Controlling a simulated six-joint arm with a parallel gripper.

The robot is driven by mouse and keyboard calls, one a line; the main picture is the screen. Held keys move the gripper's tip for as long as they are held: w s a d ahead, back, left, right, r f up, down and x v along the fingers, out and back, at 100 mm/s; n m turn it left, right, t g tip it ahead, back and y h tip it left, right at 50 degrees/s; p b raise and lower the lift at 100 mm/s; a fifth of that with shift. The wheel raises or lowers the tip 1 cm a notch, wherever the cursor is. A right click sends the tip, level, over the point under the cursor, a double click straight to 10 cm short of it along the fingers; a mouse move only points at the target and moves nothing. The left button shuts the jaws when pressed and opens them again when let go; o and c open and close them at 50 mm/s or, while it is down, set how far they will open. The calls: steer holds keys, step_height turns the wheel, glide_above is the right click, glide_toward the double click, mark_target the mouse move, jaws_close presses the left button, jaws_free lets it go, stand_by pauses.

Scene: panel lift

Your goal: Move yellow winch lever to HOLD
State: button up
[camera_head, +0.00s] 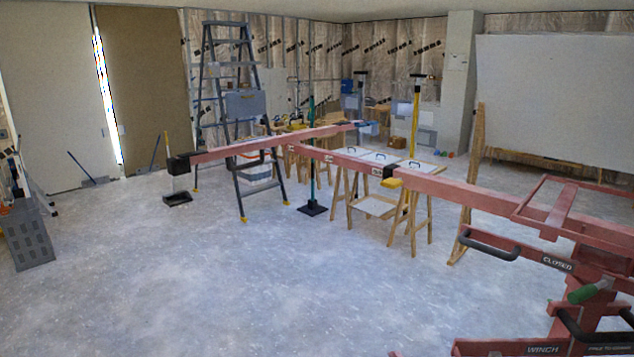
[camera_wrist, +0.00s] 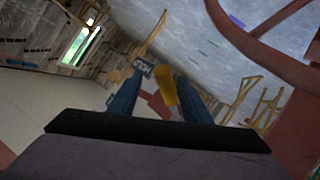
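In the wrist view, the two blue fingers of my gripper (camera_wrist: 162,84) point away from the camera and stand apart. A yellow piece (camera_wrist: 165,86), which looks like the winch lever, shows between them, nearer the right finger. I cannot tell whether it touches that finger. A small dark plate with white lettering (camera_wrist: 144,66), too small to read surely, is by the left fingertip. In the head view, the red panel lift (camera_head: 455,192) spans the right side, with a label reading WINCH (camera_head: 545,349) at the bottom right. My gripper and the lever cannot be made out there.
The lift carries a black curved handle (camera_head: 488,246), a CLOSED label (camera_head: 557,263) and a green grip (camera_head: 588,291). A stepladder (camera_head: 236,120) and wooden trestles (camera_head: 400,215) stand behind. The floor (camera_head: 250,290) at front left is clear.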

steer(key=shift+w+a, duration=0.1)
steer(key=shift+w, duration=0.05)
steer(key=shift+a, duration=0.15)
steer(key=p+v, duration=0.1)
steer(key=v, duration=0.5)
steer(key=shift+s+a, duration=0.25)
steer(key=shift+r, duration=0.15)
